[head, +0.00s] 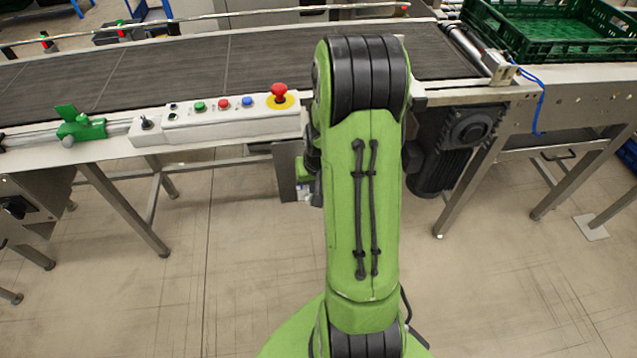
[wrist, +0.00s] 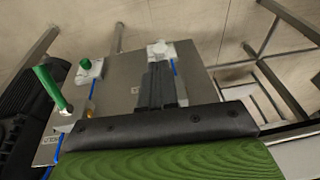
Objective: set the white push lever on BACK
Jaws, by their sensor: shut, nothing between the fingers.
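In the wrist view a grey panel (wrist: 125,75) carries several controls. A white piece (wrist: 160,49), which looks like the white push lever, sits at its upper edge, just beyond my fingertips. My gripper (wrist: 160,70) is shut and empty, with its dark fingers close together and pointing at the white piece. I cannot tell whether they touch it. The fingers cover part of the panel, and I cannot read the lever's position or its markings. In the head view my arm hides the gripper and the lever.
A long green handle (wrist: 52,88) and a green knob (wrist: 85,64) on a white base stand left of my fingers. In the head view a button box (head: 215,122) with a red emergency stop (head: 279,91) lines the conveyor (head: 170,65). A green crate (head: 560,52) is at right.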

